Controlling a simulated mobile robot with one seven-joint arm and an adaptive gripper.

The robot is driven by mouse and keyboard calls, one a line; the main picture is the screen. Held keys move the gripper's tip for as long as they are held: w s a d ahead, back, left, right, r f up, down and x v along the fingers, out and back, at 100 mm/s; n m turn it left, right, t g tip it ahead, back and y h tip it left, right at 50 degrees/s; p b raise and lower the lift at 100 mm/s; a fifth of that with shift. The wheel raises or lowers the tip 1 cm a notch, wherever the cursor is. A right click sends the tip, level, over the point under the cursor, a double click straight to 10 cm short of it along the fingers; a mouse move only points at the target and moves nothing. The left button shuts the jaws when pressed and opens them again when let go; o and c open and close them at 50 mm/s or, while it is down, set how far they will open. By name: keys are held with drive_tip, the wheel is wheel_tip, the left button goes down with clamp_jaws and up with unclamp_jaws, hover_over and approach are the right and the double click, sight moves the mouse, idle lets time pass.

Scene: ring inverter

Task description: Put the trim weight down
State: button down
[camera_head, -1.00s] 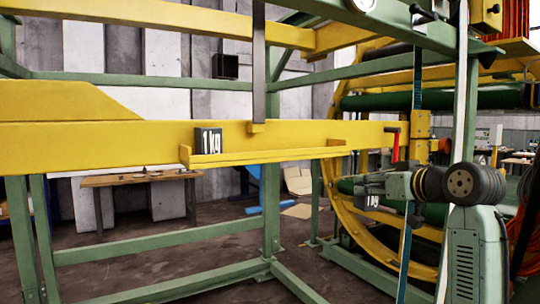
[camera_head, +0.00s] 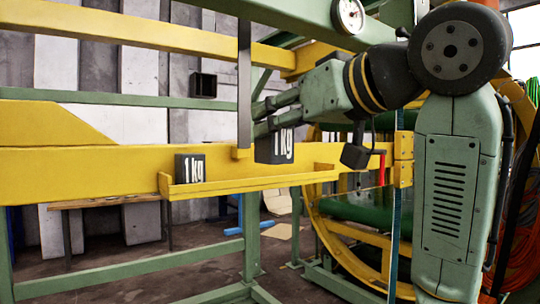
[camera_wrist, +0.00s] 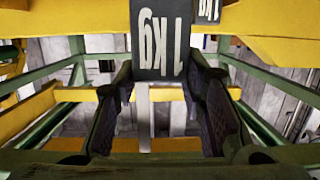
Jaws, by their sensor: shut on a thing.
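My gripper (camera_head: 262,118) is shut on a dark trim weight (camera_head: 283,145) marked "1 kg" in white. It holds the weight roughly upright over the yellow tray (camera_head: 250,184), towards the tray's right half. A gap seems to show between the weight's bottom and the tray. A second dark 1 kg weight (camera_head: 182,168) stands at the tray's left end. In the wrist view the held weight (camera_wrist: 153,62) sits at the top between the finger ends, its lettering upside down, and the other weight (camera_wrist: 206,12) shows behind it at the top edge.
A yellow beam (camera_head: 90,162) runs behind the tray. A dark vertical bar (camera_head: 244,80) comes down just left of the held weight. A red handle (camera_head: 382,168) and a round gauge (camera_head: 348,15) are at the right. The tray between the weights looks clear.

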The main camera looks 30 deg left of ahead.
sight(268, 138)
drive_tip(key=shift+f+p+x, duration=0.3)
drive_tip(key=shift+p+x, duration=0.65)
drive_tip(key=shift+x, duration=1.65)
drive_tip(key=shift+f+p+x, duration=0.25)
drive_tip(key=shift+p+x, duration=0.65)
drive_tip(key=shift+x, duration=1.65)
drive_tip(key=shift+f+p+x, duration=0.3)
drive_tip(key=shift+p+x, duration=0.65)
drive_tip(key=shift+x, duration=1.65)
drive_tip(key=shift+s+d+f, duration=0.1)
drive_tip(key=shift+s+f, duration=0.05)
drive_tip(key=c, duration=1)
unclamp_jaws()
drive_tip(key=shift+f, duration=0.1)
drive_tip(key=shift+c, duration=0.2)
drive_tip(key=shift+d, duration=0.1)
drive_tip(key=b+v, duration=0.4)
drive_tip(key=v, duration=0.8)
